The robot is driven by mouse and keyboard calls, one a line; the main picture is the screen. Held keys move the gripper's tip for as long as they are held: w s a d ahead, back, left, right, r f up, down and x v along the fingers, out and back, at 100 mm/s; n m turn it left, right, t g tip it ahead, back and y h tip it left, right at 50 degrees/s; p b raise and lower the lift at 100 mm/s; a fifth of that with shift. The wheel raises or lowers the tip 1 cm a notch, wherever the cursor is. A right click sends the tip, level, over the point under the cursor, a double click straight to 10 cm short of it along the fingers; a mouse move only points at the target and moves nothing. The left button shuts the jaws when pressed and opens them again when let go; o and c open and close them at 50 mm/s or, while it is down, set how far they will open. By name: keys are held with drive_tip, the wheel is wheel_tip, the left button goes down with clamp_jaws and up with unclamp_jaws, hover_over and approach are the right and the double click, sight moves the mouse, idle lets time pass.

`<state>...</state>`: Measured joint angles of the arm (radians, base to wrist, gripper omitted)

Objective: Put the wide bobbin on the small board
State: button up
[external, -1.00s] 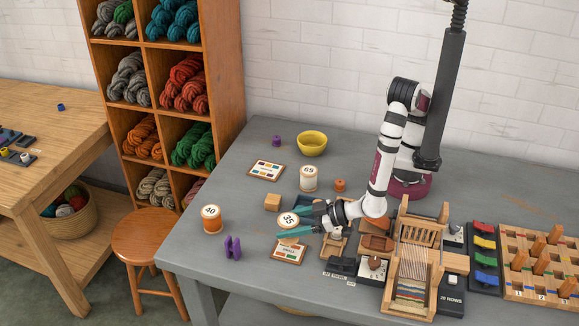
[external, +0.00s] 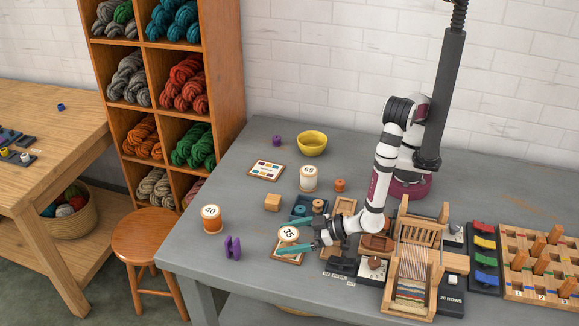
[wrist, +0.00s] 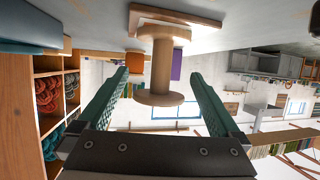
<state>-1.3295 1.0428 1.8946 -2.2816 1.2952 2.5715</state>
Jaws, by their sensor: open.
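The wide bobbin (external: 289,236), pale with a white top marked 35, stands upright on the small board (external: 289,258), a wood-edged plate mostly covered by it. In the wrist view the bobbin (wrist: 162,70) appears upside down, its base against the board (wrist: 150,14). My gripper (external: 284,237) is open, with one teal finger on each side of the bobbin. In the wrist view gaps show between the bobbin and both fingers of my gripper (wrist: 164,85).
An orange bobbin marked 40 (external: 211,220) and a purple object (external: 233,247) stand to the left. A loom (external: 412,270) is at right. The table's front-left is clear.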

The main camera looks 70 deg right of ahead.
drive_tip(key=shift+r, duration=0.2)
drive_tip(key=v, duration=0.3)
drive_tip(key=shift+s, duration=0.2)
drive_tip(key=r, duration=0.7)
drive_tip(key=shift+w, duration=0.2)
drive_tip(key=shift+d, duration=0.1)
drive_tip(key=w+d+r+m+g+h, duration=0.2)
drive_tip(key=w+d+r+h, duration=0.15)
drive_tip(key=d, duration=0.65)
drive_tip(key=w+d+r+m+g+h, duration=0.1)
drive_tip(key=w+d+r+m+h, duration=0.3)
drive_tip(key=d, duration=0.7)
drive_tip(key=s+d+r+g+h, duration=0.1)
drive_tip(key=s+d+g+h, duration=0.3)
drive_tip(key=d, duration=0.7)
drive_tip(key=s+d+m+g+y, duration=0.2)
drive_tip(key=s+d+g, duration=0.3)
drive_tip(key=s+d, duration=0.2)
drive_tip(key=s+a+r+g+y, duration=0.1)
drive_tip(key=s+a+y, duration=0.3)
drive_tip(key=s+y, duration=0.4)
drive_tip(key=shift+s+r+g+y, duration=0.3)
drive_tip(key=shift+s+r+y, duration=0.05)
drive_tip(key=shift+s, duration=0.65)
